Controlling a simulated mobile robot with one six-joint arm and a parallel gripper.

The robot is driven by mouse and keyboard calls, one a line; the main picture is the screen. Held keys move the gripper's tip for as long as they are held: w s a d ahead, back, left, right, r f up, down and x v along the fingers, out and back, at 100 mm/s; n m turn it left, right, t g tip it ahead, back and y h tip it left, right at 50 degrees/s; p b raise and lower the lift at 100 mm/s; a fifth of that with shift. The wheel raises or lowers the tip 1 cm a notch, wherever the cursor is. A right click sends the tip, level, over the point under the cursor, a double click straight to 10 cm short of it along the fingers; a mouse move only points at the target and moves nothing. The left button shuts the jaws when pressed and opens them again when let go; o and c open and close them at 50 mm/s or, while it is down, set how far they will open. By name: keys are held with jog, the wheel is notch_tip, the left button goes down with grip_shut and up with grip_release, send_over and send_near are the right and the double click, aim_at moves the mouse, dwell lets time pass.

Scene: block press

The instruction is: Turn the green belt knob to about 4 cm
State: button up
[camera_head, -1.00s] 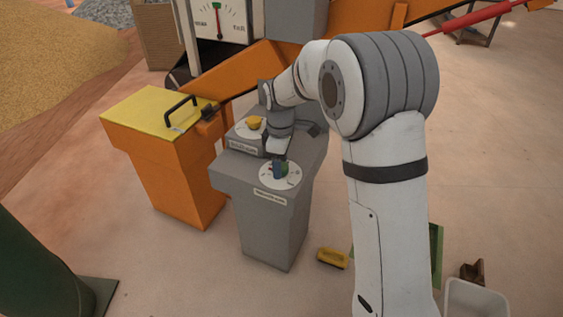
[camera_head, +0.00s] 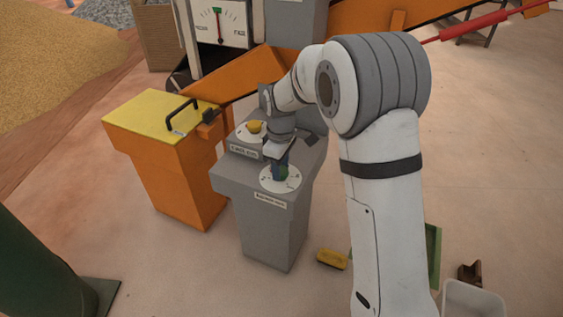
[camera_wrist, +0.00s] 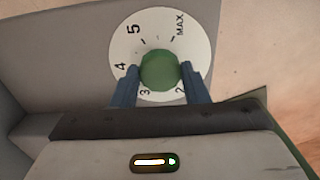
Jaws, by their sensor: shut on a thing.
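The green belt knob (camera_wrist: 159,70) is round and sits on a white dial plate (camera_wrist: 199,40) marked 2, 3, 4, 5 and MAX. My gripper (camera_wrist: 162,76) has its two blue fingers on either side of the knob and is shut on it. The left finger covers the plate near 3 and 4, the right one near 2. I cannot make out a pointer mark on the knob. In the head view the knob (camera_head: 281,175) shows small and partly covered under my gripper (camera_head: 280,164), on the front dial of the grey console (camera_head: 265,222).
A yellow knob (camera_head: 254,126) on a second dial is just behind my gripper. An orange box with a yellow lid and black handle (camera_head: 160,130) stands to the left. A gauge (camera_head: 218,25) is at the back. A yellow brush (camera_head: 332,259) lies on the floor.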

jog(key=m+p, duration=0.3)
jog(key=shift+r+m, duration=0.15)
jog(key=shift+m, duration=0.25)
jog(key=m+p, duration=0.2)
jog(key=m, duration=0.1)
jog(key=shift+m, duration=0.3)
jog(key=m+p, duration=0.2)
jog(key=m, duration=0.1)
jog(key=shift+m, duration=0.3)
jog(key=shift+m+p, duration=0.8)
jog(key=shift+m, duration=1.2)
jog(key=o, duration=1)
jog(key=shift+f, duration=0.2)
jog(key=shift+c, duration=0.2)
jog(key=shift+r+p, duration=1)
jog(key=shift+r, duration=2.95)
